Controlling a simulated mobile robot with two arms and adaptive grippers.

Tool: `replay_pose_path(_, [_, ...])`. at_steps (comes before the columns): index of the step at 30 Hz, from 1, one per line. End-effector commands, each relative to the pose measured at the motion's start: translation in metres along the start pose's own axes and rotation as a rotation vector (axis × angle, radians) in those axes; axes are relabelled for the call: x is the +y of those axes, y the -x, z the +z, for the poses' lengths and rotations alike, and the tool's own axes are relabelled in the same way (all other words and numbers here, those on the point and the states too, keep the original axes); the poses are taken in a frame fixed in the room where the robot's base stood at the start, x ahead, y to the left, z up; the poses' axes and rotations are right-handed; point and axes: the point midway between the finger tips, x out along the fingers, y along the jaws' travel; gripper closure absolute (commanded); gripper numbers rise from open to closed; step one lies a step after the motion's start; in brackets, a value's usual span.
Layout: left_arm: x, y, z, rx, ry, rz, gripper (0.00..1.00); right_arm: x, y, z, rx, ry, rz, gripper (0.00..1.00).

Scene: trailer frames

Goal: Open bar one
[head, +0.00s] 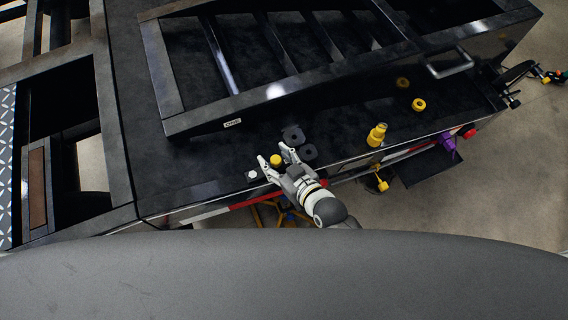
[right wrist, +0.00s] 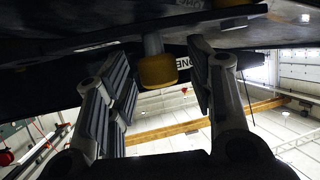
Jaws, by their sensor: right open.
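The bar is a dark framed ladder-like panel (head: 165,75) on the black trailer frame, with a white label reading ONE (head: 233,123) on its near edge. The label also shows in the right wrist view (right wrist: 197,63). A small yellow knob (head: 276,160) is on the trailer's near side, below the label. My right gripper (head: 272,153) is open at the knob, its fingers pointing toward the frame. In the right wrist view the yellow knob (right wrist: 157,70) hangs between the two spread fingers; contact cannot be told. My left gripper is out of view.
Black blocks (head: 293,135) lie just beside the right gripper. A taller yellow part (head: 377,134) and a yellow ring (head: 418,105) are further right. A metal handle (head: 450,64) is at the upper right. A red-and-white strip (head: 228,207) runs along the trailer's near edge. Open floor (head: 500,180) lies right.

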Motion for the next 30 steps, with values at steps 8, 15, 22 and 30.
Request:
replay_pose_path(8, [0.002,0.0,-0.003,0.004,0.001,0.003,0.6,0.0,0.045,0.002,-0.004,0.001,-0.001,0.51])
replay_pose_path(15, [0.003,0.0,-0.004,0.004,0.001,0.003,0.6,-0.001,0.092,0.001,-0.002,0.001,-0.001,0.51])
replay_pose_path(22, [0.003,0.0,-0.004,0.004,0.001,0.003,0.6,0.0,0.114,0.0,-0.001,0.0,-0.001,0.51])
replay_pose_path(30, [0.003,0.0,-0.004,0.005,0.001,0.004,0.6,0.0,0.117,0.0,0.001,0.0,0.0,0.51])
